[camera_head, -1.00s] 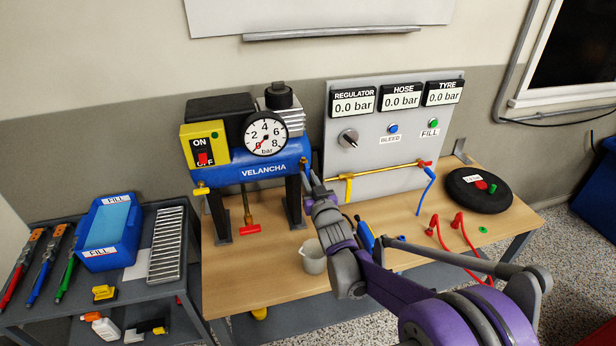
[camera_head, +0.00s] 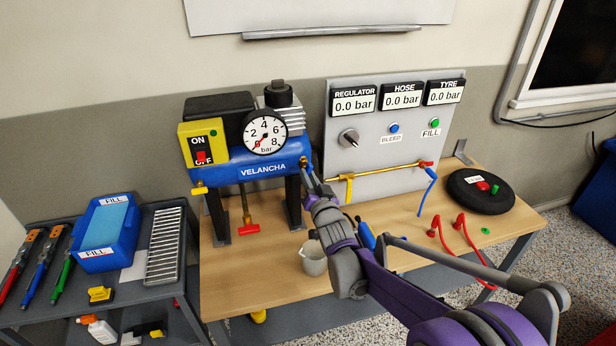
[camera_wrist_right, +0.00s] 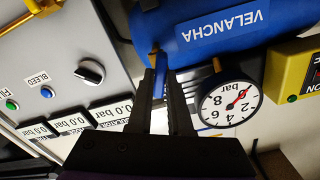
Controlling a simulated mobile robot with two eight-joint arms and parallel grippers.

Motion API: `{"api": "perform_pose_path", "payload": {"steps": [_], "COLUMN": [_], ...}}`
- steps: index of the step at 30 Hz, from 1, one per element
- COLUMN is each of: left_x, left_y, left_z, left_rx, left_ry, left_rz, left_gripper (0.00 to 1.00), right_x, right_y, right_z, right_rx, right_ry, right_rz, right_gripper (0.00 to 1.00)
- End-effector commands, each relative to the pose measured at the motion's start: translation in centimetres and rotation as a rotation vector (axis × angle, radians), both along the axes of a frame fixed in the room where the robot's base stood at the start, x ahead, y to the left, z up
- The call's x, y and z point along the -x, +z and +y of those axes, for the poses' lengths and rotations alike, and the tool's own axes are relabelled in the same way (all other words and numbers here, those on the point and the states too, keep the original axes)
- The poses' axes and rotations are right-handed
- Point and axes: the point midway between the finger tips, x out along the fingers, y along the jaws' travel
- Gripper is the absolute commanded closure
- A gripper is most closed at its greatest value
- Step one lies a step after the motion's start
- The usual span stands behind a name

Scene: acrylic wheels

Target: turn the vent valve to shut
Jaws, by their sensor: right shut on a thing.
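The blue VELANCHA tank (camera_head: 262,171) stands on dark legs on the wooden bench. My right gripper (camera_head: 308,174) reaches the tank's right end. In the right wrist view, its dark fingers (camera_wrist_right: 161,72) are shut on a narrow blue handle (camera_wrist_right: 157,64) beside the tank. The handle is mostly hidden by the fingers. No valve is labelled vent. A red handle (camera_head: 249,229) hangs on a brass stem below the tank, and a yellow tap (camera_head: 199,190) is at its left end. A yellow lever (camera_head: 348,187) hangs on the brass pipe. My left gripper is not in view.
The grey panel (camera_head: 370,165) with regulator knob, buttons and 0.0 bar displays stands right of the tank. A grey cup (camera_head: 313,260) stands beside my right arm. Red hoses (camera_head: 462,232) and a black tyre (camera_head: 477,198) lie to the right. The bench's front left is clear.

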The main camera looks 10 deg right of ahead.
Motion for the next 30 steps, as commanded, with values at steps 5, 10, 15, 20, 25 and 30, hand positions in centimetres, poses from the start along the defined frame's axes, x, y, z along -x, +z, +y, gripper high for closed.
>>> {"api": "perform_pose_path", "payload": {"steps": [5, 10, 15, 20, 25, 30], "left_x": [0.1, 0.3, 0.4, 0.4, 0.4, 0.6], "left_y": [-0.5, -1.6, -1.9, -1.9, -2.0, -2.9], "left_z": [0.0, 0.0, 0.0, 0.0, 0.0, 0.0], "left_rx": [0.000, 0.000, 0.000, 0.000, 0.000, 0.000], "left_ry": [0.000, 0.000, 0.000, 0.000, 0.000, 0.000], "left_rz": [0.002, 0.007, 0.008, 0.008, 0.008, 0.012], "left_gripper": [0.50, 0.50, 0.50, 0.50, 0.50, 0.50], "right_x": [0.0, 0.0, 0.0, 0.0, 0.0, 0.0], "right_y": [-0.2, -0.2, -0.1, 0.0, 0.0, -0.2], "right_z": [0.0, 0.0, 0.0, 0.0, 0.0, 0.0], "right_rx": [-0.071, -0.270, -0.391, -0.400, -0.415, -0.604], "right_ry": [0.000, 0.000, 0.000, 0.000, 0.000, 0.000], "right_rz": [0.004, 0.011, 0.015, 0.015, 0.016, 0.022], "right_gripper": [1.00, 1.00, 1.00, 1.00, 1.00, 1.00]}}
